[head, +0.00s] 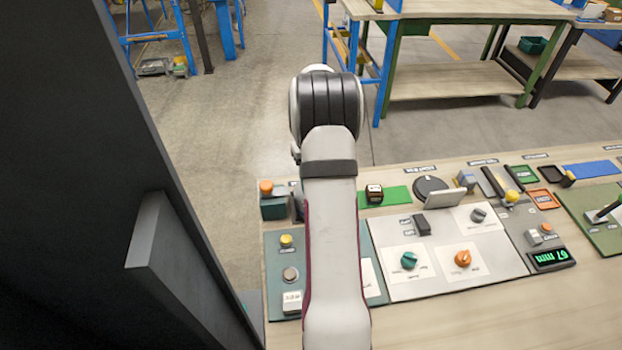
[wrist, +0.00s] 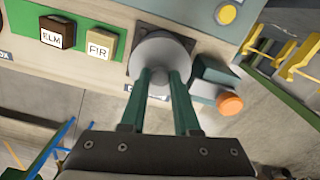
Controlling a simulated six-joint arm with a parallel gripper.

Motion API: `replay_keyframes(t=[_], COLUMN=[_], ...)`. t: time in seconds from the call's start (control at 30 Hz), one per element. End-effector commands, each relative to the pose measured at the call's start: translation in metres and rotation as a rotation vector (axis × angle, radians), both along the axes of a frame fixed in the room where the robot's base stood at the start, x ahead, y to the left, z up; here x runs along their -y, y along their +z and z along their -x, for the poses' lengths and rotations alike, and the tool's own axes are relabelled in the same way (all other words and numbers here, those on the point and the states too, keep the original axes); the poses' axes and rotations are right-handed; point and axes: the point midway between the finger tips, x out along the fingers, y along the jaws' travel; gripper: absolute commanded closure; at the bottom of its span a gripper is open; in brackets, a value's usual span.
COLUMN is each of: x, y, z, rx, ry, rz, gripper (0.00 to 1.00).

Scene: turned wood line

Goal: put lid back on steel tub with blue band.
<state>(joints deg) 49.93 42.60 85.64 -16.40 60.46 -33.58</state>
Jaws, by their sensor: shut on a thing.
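In the wrist view my gripper (wrist: 161,78) is shut on a pale grey round lid (wrist: 160,50), with its two green fingers closed at the small knob in the lid's middle. The lid covers part of a dark flat piece (wrist: 153,27) on the bench. I cannot tell whether the lid touches anything below it. No blue band shows in either view; the steel tub cannot be made out and may be hidden under the lid. In the head view my arm hides the gripper and lid.
Close right of the lid in the wrist view is a teal box with an orange knob (wrist: 230,104). To the left, ELM (wrist: 57,33) and FIR (wrist: 101,44) blocks stand on a green mat (wrist: 20,15). A control panel (head: 405,285) lies nearer in the head view.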

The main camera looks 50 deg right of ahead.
Motion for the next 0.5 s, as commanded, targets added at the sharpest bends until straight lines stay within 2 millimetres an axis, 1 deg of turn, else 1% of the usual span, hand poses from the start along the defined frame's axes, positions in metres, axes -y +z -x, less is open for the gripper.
replay_keyframes(t=[0.27, 0.3, 0.37, 0.4, 0.5], x=[0.0001, 0.0001, 0.0001, 0.0001, 0.0001], y=[-0.0003, -0.0003, -0.0003, -0.0003, -0.0003], z=[-0.0001, -0.0001, -0.0001, -0.0001, -0.0001], rx=[0.000, 0.000, 0.000, 0.000, 0.000], ry=[0.000, 0.000, 0.000, 0.000, 0.000], rz=[0.000, 0.000, 0.000, 0.000, 0.000], gripper=[1.00, 0.68, 0.58, 0.50, 0.35])
